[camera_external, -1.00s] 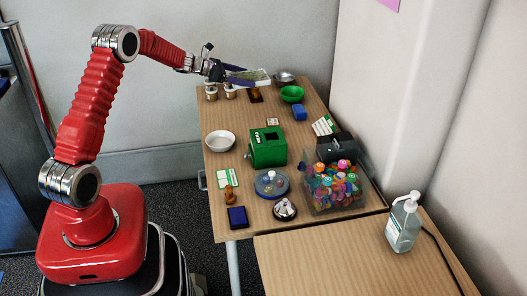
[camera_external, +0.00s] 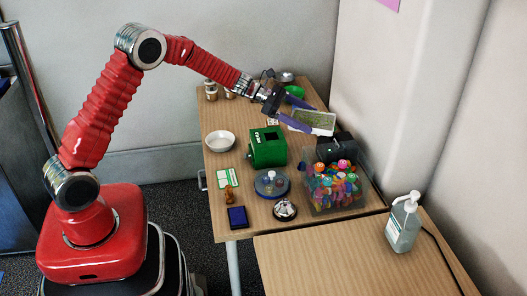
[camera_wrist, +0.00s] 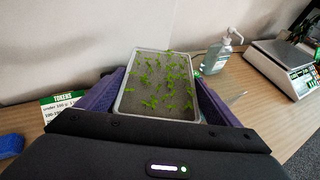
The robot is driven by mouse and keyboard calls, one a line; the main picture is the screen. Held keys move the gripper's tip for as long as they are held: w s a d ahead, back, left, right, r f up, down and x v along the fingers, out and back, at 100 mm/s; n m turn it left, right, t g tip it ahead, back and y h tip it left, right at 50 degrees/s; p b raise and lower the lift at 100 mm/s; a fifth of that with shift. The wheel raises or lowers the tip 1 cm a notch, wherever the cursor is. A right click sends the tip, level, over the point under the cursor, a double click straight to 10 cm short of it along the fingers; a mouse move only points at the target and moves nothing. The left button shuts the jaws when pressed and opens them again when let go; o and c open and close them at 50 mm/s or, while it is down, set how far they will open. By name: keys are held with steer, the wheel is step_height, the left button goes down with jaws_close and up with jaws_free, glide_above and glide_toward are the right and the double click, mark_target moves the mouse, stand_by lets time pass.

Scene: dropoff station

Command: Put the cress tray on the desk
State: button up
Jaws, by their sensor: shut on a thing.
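The cress tray (camera_wrist: 157,95) is a shallow pale tray with small green seedlings on a grey bed. My gripper (camera_wrist: 155,100) is shut on it, with a purple finger along each side. In the external view the tray (camera_external: 314,121) is held above the back right part of the desk, and my gripper (camera_external: 300,118) reaches in from the left. The desk (camera_external: 230,115) has a wood-look top. The tray and gripper hide part of the desk's back right.
A green box (camera_external: 267,147), a white bowl (camera_external: 220,141), a clear bin of colourful items (camera_external: 337,188) and a lidded dish (camera_external: 271,184) stand on the desk. A sanitizer bottle (camera_external: 403,222) stands on the front table (camera_external: 330,255). A scale (camera_wrist: 285,66) shows in the wrist view.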

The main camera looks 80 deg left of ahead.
steer(key=d+m+g+h, duration=0.1)
steer(key=d, duration=0.6)
steer(key=d+m+g+h, duration=0.1)
steer(key=d, duration=0.7)
steer(key=d+m+h, duration=0.1)
steer(key=d+m, duration=0.1)
steer(key=d, duration=0.6)
steer(key=shift+w+d+g+h, duration=0.15)
steer(key=shift+w+g+h, duration=0.1)
steer(key=shift+g+h, duration=0.15)
steer(key=s+d+m+g+h, duration=0.1)
steer(key=s+d+m+g, duration=0.15)
steer(key=d, duration=0.85)
steer(key=s+d+m+g+h, duration=0.2)
steer(key=s+d, duration=0.2)
steer(key=d, duration=0.6)
glide_above(323, 274)
step_height(323, 274, down, 10)
steer(key=shift+f+t, duration=0.25)
steer(key=shift+f, duration=0.2)
steer(key=shift+n, duration=0.25)
steer(key=shift+f, duration=3.1)
steer(key=shift+f, duration=1.85)
steer(key=shift+f, duration=0.1)
